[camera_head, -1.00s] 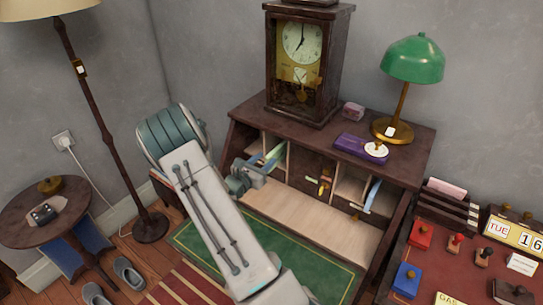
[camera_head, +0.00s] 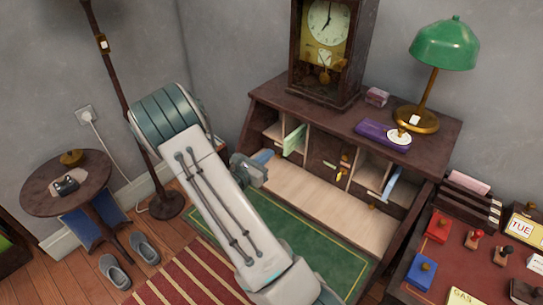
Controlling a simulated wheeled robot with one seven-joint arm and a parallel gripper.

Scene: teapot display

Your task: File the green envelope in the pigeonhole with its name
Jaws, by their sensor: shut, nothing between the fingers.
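The green envelope (camera_head: 294,140) stands upright, leaning a little, in a pigeonhole at the left of the desk's row (camera_head: 318,150). Its lower part rests in the compartment and its front edge sticks out. My gripper (camera_head: 263,176) is just outside the desk's left part, in front of and below the envelope and apart from it. It looks shut and holds nothing. A small blue piece (camera_head: 262,156) shows just behind it; I cannot tell what it is. Name labels on the pigeonholes are too small to read.
A pale blue envelope (camera_head: 391,184) stands in a right pigeonhole. A clock (camera_head: 325,50), a purple box (camera_head: 375,131) and a green lamp (camera_head: 444,45) stand on the desk top. The wooden writing surface (camera_head: 330,205) is bare. A red-topped table (camera_head: 465,270) stands at right.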

